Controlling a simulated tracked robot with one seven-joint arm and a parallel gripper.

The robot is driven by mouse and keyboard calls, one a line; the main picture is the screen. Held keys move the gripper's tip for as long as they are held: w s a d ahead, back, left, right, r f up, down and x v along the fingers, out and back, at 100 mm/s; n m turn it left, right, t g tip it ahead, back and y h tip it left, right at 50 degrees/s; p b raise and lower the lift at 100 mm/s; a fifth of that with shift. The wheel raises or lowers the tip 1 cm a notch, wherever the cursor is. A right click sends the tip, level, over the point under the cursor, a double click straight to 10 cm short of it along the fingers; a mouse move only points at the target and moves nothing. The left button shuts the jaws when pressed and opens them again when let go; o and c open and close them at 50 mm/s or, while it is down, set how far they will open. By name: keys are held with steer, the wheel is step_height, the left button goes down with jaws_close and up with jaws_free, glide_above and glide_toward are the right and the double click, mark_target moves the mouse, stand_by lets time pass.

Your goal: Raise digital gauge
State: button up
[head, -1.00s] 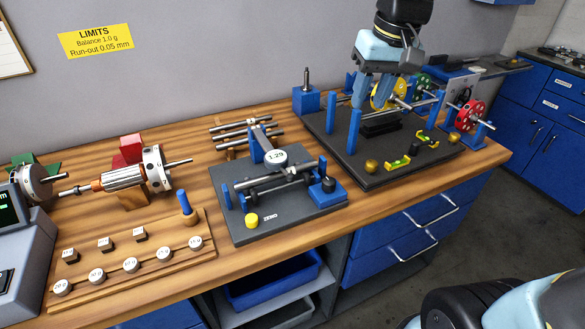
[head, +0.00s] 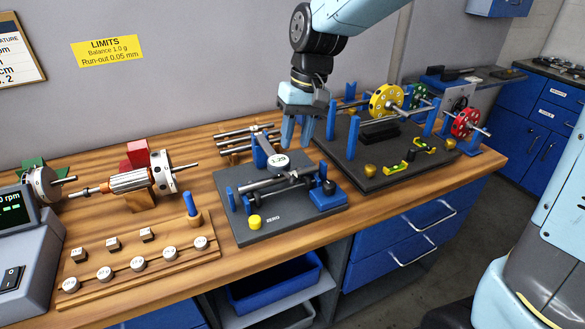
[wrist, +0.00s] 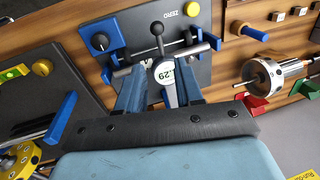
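The digital gauge (head: 279,161) is a round white dial on a blue post at the back of a dark grey plate (head: 262,229) marked ZERO. A metal shaft lies across supports in front of it. In the wrist view the gauge (wrist: 164,72) shows between my fingers, with part of its reading, ".29", visible. My gripper (head: 296,142) is above and slightly behind the gauge in the head view. Its two blue fingers are apart and empty, and point down. They look clear of the dial, though I cannot tell the exact gap.
A dark stand with blue posts and a yellow-disc rotor (head: 387,102) is close on the right. Metal bars (head: 236,143) lie behind the gauge plate. A wooden weight tray (head: 186,253) and an armature (head: 125,176) are on the left. A yellow button (head: 254,222) sits on the plate's front.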

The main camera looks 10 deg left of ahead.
mark_target(274, 156)
steer(key=f, duration=0.2)
steer(key=a+f, duration=0.1)
steer(key=f, duration=0.5)
steer(key=shift+s+a+f, duration=0.2)
steer(key=shift+s+f, duration=0.05)
steer(key=shift+s, duration=0.15)
jaws_close()
steer(key=shift+d, duration=0.1)
stand_by(0.8)
steer(key=shift+w+d+r, duration=0.15)
